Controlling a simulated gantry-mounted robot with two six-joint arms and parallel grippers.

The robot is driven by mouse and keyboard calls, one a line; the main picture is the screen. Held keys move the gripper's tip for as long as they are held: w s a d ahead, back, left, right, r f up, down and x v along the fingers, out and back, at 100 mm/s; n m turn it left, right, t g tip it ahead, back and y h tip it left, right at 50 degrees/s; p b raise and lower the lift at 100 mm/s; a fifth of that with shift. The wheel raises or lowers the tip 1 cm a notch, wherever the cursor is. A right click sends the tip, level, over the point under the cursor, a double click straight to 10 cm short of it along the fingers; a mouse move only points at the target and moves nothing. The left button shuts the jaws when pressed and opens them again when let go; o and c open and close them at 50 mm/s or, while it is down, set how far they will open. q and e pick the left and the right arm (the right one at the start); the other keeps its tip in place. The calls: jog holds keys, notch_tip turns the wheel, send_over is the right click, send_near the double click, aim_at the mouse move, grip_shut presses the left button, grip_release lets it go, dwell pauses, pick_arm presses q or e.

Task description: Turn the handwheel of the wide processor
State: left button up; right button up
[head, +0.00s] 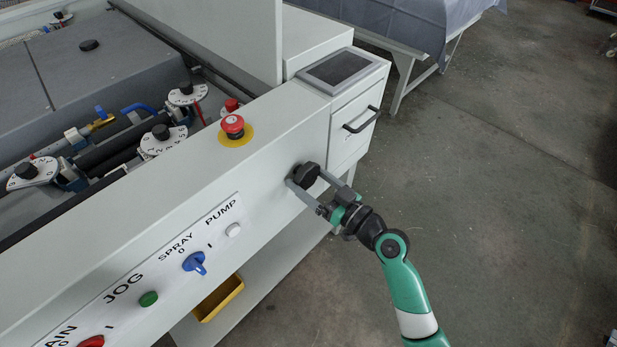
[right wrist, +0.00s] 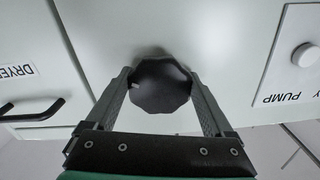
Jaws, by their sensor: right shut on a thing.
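The handwheel (head: 306,174) is a black, many-sided knob on the front panel of the wide processor (head: 262,165). It sits to the right of the PUMP button and below the drawer-side corner. My right gripper (head: 305,184) has its two fingers on either side of the handwheel and is shut on it. In the right wrist view the handwheel (right wrist: 160,84) fills the space between the fingers of the gripper (right wrist: 162,92), with a small light mark at its left edge. The left gripper is not in view.
A red emergency stop (head: 232,124) on a yellow disc stands on the ledge. A blue SPRAY switch (head: 194,262), a white PUMP button (head: 233,230) and a green JOG button (head: 149,298) are on the panel. A drawer handle (head: 361,120) sticks out to the right. The floor at right is clear.

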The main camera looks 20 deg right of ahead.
jog(key=m+p, duration=0.1)
jog(key=m, duration=0.4)
jog(key=shift+a+r, duration=0.1)
jog(key=shift+r, duration=0.05)
jog(key=shift+s+a+m+p, duration=0.1)
jog(key=shift+m+p, duration=0.75)
jog(key=shift+m, duration=1.45)
jog(key=o, duration=1.1)
jog(key=p+v, duration=0.1)
jog(key=v, duration=1)
jog(key=shift+s+p, duration=0.3)
jog(key=shift+p, duration=0.1)
